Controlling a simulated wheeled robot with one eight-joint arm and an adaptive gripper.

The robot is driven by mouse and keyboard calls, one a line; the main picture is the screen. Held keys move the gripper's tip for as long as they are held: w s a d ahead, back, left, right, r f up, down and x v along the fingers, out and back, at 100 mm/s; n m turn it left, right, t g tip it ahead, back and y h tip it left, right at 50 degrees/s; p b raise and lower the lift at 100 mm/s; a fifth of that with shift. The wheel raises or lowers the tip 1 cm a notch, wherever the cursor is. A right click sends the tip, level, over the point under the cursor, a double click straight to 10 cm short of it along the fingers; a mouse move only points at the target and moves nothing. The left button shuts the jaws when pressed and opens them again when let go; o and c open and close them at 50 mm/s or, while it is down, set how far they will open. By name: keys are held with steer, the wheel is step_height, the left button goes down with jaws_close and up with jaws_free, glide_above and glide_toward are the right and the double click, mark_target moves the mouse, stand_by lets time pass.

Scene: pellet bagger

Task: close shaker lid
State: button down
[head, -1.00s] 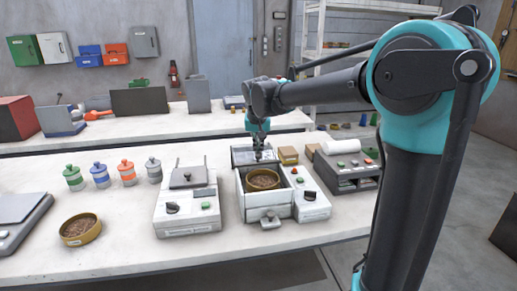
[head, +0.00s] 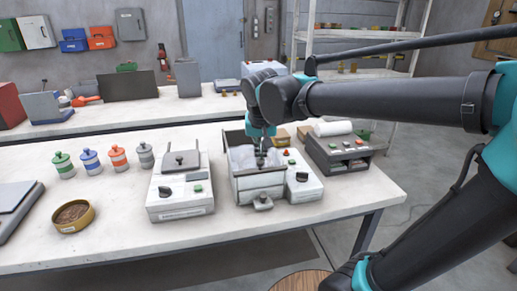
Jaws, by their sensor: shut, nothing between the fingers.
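The shaker (head: 304,188) is a white box unit with knobs on its right side, near the middle of the front bench. A pale, see-through-looking lid panel (head: 241,158) now lies across its opening, and the bowl of pellets inside is hidden. I cannot tell whether the lid is flat on the rim or still tilted. My gripper (head: 262,161) is shut and empty, pointing down at the lid's right part. It looks close to or touching the panel. My gripper and wrist cover part of the lid and its back edge.
A second white unit with a grey top (head: 180,187) stands left of the shaker, and a dark-topped unit with a paper roll (head: 338,150) right. Several coloured jars (head: 90,162) and a bowl of brown pellets (head: 74,215) are at left. The front bench edge is clear.

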steer(key=shift+s+f, duration=0.15)
steer(key=shift+s, duration=0.15)
steer(key=shift+w, duration=0.1)
